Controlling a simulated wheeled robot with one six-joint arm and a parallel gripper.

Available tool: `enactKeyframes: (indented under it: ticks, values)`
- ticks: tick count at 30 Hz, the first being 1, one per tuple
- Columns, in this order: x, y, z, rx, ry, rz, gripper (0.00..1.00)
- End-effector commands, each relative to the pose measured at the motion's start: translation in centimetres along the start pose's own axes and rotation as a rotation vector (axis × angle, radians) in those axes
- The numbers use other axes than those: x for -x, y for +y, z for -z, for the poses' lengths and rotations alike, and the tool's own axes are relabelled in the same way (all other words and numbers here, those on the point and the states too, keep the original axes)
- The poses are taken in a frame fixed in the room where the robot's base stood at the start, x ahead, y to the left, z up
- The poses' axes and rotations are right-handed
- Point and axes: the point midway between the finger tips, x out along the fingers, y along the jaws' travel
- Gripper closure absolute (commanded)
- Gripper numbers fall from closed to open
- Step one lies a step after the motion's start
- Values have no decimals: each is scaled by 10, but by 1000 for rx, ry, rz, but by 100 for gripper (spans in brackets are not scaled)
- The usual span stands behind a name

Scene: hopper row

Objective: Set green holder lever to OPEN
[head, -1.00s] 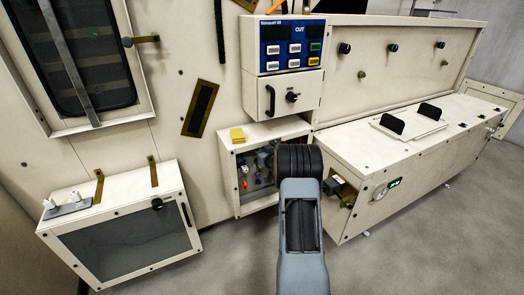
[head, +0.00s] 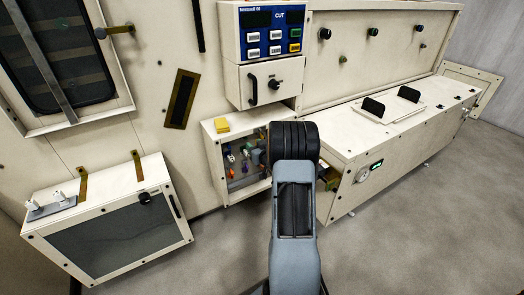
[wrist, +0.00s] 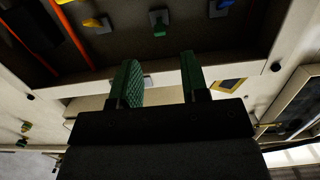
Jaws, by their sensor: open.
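In the wrist view, my gripper (wrist: 160,72) is open, its two green-padded fingers apart with nothing between them. In the head view, an open cabinet (head: 211,159) holds small coloured parts, too small to tell apart. My arm covers its right side and hides my gripper there.
A long bench (head: 345,140) stands to the right.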

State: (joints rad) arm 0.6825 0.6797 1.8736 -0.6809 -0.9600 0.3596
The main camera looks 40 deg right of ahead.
Motion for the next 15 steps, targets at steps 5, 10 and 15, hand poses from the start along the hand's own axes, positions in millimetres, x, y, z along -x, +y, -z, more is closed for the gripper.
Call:
enactKeyframes:
  ticks: [5,10,15]
  values:
    - [34,1,2,0,-1,-2,58]
    - [55,0,1,0,-1,-1,58]
    - [65,0,1,1,1,0,58]
